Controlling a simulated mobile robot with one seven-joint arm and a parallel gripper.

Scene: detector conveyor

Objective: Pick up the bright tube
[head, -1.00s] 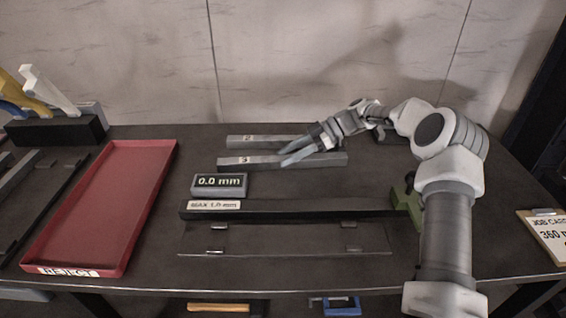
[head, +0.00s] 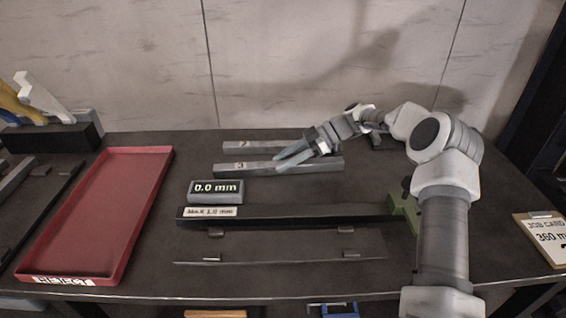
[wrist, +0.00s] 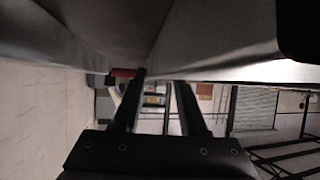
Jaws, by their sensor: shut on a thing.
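A light grey square bar or tube marked 3 (head: 240,168) lies across the back of the table in the head view. A similar bar marked 2 (head: 250,147) lies parallel behind it, partly hidden by my gripper. In the wrist view my fingers (wrist: 160,76) stand a little apart, meeting a large grey surface; the grip itself is unclear.
A red REJECT tray (head: 66,278) is at left. A gauge box reading 0.0 mm (head: 216,190) stands before the bars. A dark rail with a MAX 1.0 mm label (head: 300,216) and green end piece (head: 402,212) lies in front. A clipboard (head: 545,240) is at right.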

